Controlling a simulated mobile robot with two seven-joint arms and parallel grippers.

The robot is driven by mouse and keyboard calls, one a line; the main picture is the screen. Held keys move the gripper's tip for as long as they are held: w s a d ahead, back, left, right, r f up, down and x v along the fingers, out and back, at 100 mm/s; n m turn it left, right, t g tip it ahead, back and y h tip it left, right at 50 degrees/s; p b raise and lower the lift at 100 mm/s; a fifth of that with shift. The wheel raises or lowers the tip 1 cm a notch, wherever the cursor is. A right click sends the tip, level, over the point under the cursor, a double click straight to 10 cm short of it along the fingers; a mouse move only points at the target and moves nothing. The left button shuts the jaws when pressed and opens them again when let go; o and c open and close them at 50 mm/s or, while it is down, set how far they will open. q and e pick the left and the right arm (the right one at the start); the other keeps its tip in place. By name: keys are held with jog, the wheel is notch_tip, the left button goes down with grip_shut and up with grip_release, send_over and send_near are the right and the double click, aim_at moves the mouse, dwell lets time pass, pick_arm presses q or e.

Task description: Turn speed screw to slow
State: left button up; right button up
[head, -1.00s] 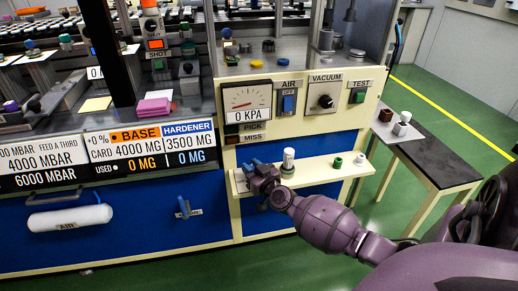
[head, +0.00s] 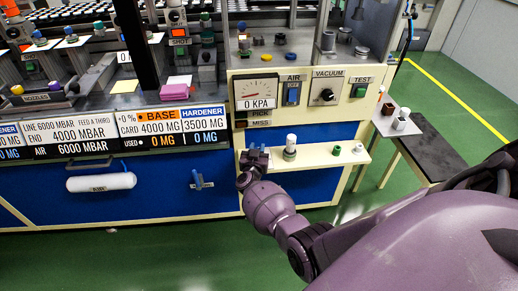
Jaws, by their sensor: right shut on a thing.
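My right gripper (head: 254,160) is at the left end of the cream shelf (head: 318,161) on the front of the bench. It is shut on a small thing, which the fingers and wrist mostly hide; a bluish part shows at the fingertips. I cannot tell whether this is the speed screw. I cannot pick out a slow mark or the screw's setting. My left gripper is not in view.
A white-capped post (head: 291,145) stands close right of my gripper, with a green cup (head: 337,150) farther right. Above are the pressure gauge (head: 255,92) and the vacuum knob (head: 326,95). A blue valve handle (head: 199,180) is to the left. A dark side table (head: 432,148) stands at the right.

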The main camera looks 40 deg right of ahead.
jog(key=shift+a+m+g+h, duration=0.1)
jog(key=shift+m+g+h, duration=0.5)
jog(key=shift+g, duration=0.1)
jog(key=shift+m+g+h, duration=0.3)
jog(key=shift+g, duration=0.1)
jog(key=o, duration=0.9)
